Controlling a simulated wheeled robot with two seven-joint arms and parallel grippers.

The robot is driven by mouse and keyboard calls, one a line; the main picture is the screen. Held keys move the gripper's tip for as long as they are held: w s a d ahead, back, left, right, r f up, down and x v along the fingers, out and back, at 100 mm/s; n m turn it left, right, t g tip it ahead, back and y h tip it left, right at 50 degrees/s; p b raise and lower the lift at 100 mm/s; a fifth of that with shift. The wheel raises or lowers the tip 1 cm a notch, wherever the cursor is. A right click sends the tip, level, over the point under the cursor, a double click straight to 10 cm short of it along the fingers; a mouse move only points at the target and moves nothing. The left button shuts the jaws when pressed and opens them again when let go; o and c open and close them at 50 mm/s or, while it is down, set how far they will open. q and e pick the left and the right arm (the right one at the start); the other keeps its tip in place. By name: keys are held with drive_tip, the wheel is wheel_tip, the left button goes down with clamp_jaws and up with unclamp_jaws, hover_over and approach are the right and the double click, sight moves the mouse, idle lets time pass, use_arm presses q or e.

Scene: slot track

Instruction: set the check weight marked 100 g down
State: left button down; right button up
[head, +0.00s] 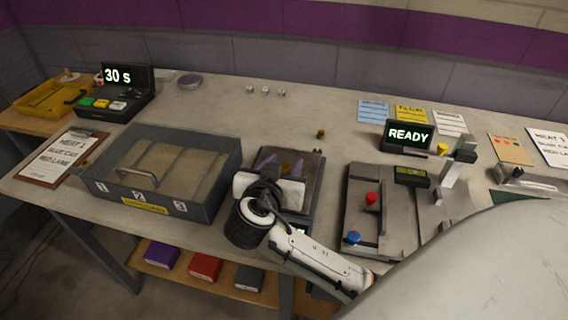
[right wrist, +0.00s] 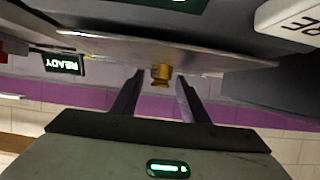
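A small brass weight (right wrist: 161,75) shows in the right wrist view, which is upside down. It appears to stand upright on the metal plate of a scale (right wrist: 200,50), between my right gripper's fingers. My right gripper (right wrist: 157,98) is open, with a gap on each side of the weight. In the head view my right gripper (head: 284,168) is low over the scale (head: 313,166), and its hand hides much of the plate. Another small brass weight (head: 320,133) stands on the table behind the scale. No 100 g mark is legible. My left gripper is out of view.
A grey three-compartment bin (head: 130,206) stands left of the scale. A slotted fixture (head: 370,225) with red and blue knobs stands right. A READY display (head: 407,136) is behind it. Small metallic pieces (head: 265,91) lie at the back. The table's back middle is largely clear.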

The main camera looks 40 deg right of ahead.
drive_tip(key=shift+r, duration=0.1)
drive_tip(key=shift+a+r, duration=0.1)
drive_tip(key=shift+a, duration=0.05)
drive_tip(key=v, duration=0.6)
drive_tip(key=shift+s+a+b, duration=0.15)
drive_tip(key=shift+s+b, duration=0.05)
drive_tip(key=shift+b, duration=0.15)
drive_tip(key=shift+s+a+r, duration=0.2)
drive_tip(key=shift+s+a, duration=0.05)
drive_tip(key=shift+d, duration=0.1)
